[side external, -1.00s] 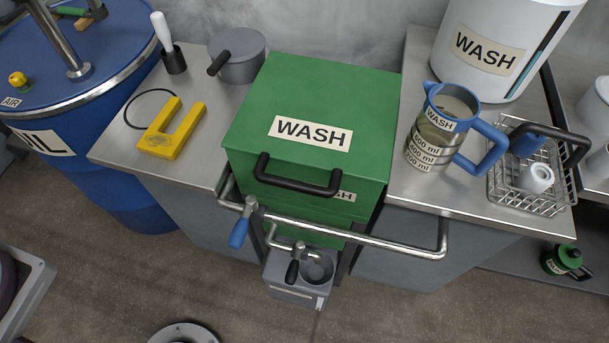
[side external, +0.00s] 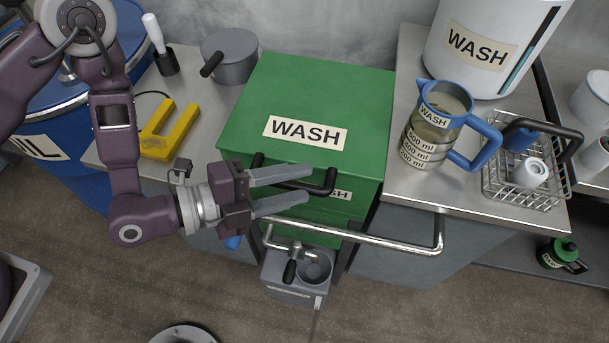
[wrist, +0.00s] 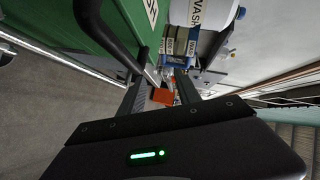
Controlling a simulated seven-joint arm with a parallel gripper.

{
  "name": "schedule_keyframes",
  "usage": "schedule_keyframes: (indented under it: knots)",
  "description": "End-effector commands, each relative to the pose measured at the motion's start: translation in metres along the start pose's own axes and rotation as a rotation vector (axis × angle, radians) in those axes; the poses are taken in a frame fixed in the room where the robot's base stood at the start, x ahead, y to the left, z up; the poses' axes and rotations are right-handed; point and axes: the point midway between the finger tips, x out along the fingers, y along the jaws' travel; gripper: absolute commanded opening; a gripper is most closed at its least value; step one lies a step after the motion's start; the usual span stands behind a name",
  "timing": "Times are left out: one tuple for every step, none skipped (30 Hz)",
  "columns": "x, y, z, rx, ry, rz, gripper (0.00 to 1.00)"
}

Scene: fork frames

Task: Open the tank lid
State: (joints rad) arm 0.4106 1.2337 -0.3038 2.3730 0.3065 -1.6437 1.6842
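The green tank (side external: 362,207) marked WASH stands in a gap in the metal counter. Its flat green lid (side external: 330,92) looks closed. A black bar handle (side external: 332,182) is on the lid's front. My gripper (side external: 308,184) is in front of the tank, reaching in from the left with its two grey fingers apart and nothing between them. In the side view its upper finger overlaps the handle and hides part of it. In the wrist view the handle (wrist: 97,25) runs down at upper left, beside the left finger and not between the fingers.
A metal rail (side external: 380,243) crosses in front of the tank, below my gripper. A yellow U-shaped piece (side external: 160,145) and grey pot (side external: 236,60) stand left. A blue-handled jug (side external: 424,140) and wire basket (side external: 500,190) stand right. A blue drum (side external: 75,182) is behind my arm.

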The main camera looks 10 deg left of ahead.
Motion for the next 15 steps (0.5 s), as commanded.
schedule_keyframes:
  knots:
    - [-0.003, 0.018, -0.003, 0.016, 0.0, -0.027, 0.4]
    - [-0.006, 0.024, -0.002, 0.029, -0.008, -0.051, 0.4]
    - [-0.009, 0.031, 0.0, 0.043, -0.021, -0.078, 0.4]
    - [-0.012, 0.035, 0.003, 0.055, -0.033, -0.094, 0.4]
    - [-0.014, 0.039, 0.009, 0.072, -0.049, -0.107, 0.4]
    - [-0.016, 0.043, 0.021, 0.098, -0.071, -0.123, 0.4]
    - [-0.017, 0.045, 0.03, 0.118, -0.083, -0.132, 0.4]
    - [-0.018, 0.046, 0.036, 0.131, -0.091, -0.135, 0.4]
    - [-0.016, 0.047, 0.041, 0.14, -0.097, -0.14, 0.4]
    - [-0.014, 0.046, 0.043, 0.143, -0.099, -0.142, 0.4]
    - [-0.01, 0.045, 0.043, 0.144, -0.1, -0.144, 0.4]
    - [-0.003, 0.043, 0.044, 0.145, -0.1, -0.146, 0.4]
    - [0.003, 0.042, 0.045, 0.145, -0.1, -0.147, 0.4]
    - [0.01, 0.041, 0.045, 0.144, -0.1, -0.147, 0.4]
    - [0.018, 0.04, 0.046, 0.145, -0.1, -0.146, 0.4]
